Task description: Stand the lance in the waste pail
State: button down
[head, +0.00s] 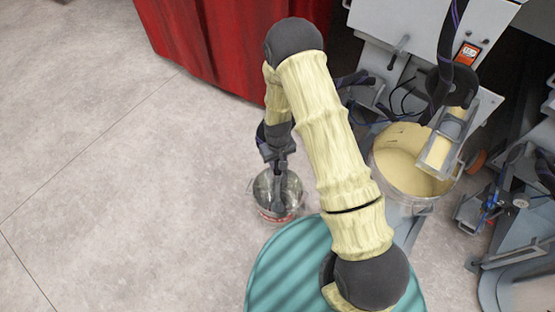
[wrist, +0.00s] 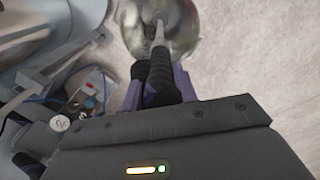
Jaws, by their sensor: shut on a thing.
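The waste pail (head: 292,204) is a small clear or metal pail with a red marking, standing on the floor left of the teal round surface in the head view. It also shows at the top of the wrist view (wrist: 187,22). My gripper (head: 279,162) is above the pail, pointing down. In the wrist view its purple fingers (wrist: 160,88) are shut on the black ribbed grip of the lance (wrist: 161,70). The lance's thin grey shaft runs from the grip over the pail's opening. Whether its end touches the pail's bottom cannot be told.
A large pot of cream-coloured liquid (head: 398,165) stands right of my arm, by a grey machine (head: 400,25). A red curtain (head: 225,40) hangs behind. Grey metal stands and blue cables fill the right side. The floor (head: 120,150) on the left is clear.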

jog(key=shift+f, duration=0.25)
jog(key=c, duration=1)
grip_release()
jog(key=shift+r, duration=0.1)
notch_tip(320, 180, up, 17)
jog(key=p, duration=0.3)
jog(key=shift+r+p, duration=0.15)
jog(key=shift+p, duration=0.2)
